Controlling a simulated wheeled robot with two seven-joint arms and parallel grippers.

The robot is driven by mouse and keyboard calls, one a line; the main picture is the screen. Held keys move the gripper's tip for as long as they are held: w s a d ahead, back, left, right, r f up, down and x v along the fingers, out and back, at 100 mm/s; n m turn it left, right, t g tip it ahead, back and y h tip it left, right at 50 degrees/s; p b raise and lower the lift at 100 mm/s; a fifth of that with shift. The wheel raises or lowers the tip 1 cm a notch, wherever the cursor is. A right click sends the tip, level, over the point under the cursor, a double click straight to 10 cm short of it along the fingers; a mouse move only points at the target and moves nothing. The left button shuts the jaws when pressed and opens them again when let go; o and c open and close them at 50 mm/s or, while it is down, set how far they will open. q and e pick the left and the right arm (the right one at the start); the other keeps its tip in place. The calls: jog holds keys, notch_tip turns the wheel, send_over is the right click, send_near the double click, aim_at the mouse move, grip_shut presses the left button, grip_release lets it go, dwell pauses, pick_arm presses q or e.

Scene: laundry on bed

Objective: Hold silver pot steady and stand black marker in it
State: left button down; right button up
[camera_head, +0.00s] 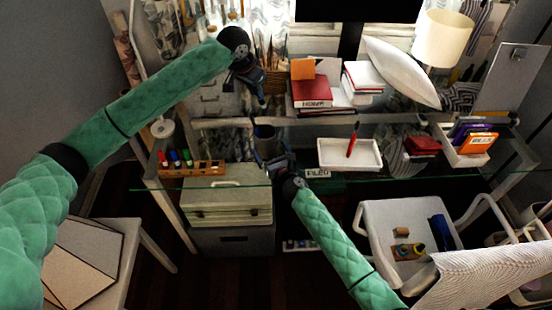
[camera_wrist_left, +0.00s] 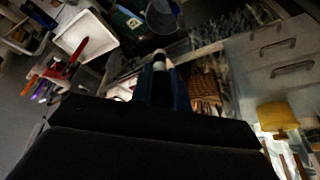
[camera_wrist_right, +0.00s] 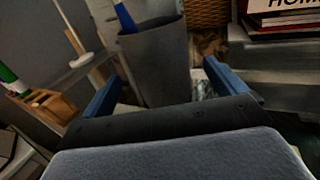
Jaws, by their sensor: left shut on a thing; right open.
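The silver pot (camera_head: 265,138) stands upright on the glass desk and shows as a grey, tapered cup in the right wrist view (camera_wrist_right: 155,65). My right gripper (camera_head: 270,162) is open at the pot's near side, with its fingers spread to either side of it in the right wrist view. My left gripper (camera_head: 259,100) is above and behind the pot. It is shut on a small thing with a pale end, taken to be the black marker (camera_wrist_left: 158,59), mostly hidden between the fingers. A blue piece shows at the pot's mouth in the right wrist view; I cannot tell what it is.
A wooden rack (camera_head: 192,169) with coloured markers is left of the pot. A white tray (camera_head: 335,165) with a red marker is right of it. Books (camera_head: 312,92) and a wicker basket (camera_head: 276,82) stand behind. A white cart (camera_head: 380,225) is at lower right.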

aim_at(262, 135)
jog(key=shift+x, duration=2.95)
jog(key=shift+c, duration=0.3)
jog(key=c, duration=1)
pick_arm(q)
jog(key=shift+d, duration=0.1)
jog(key=shift+d, duration=0.85)
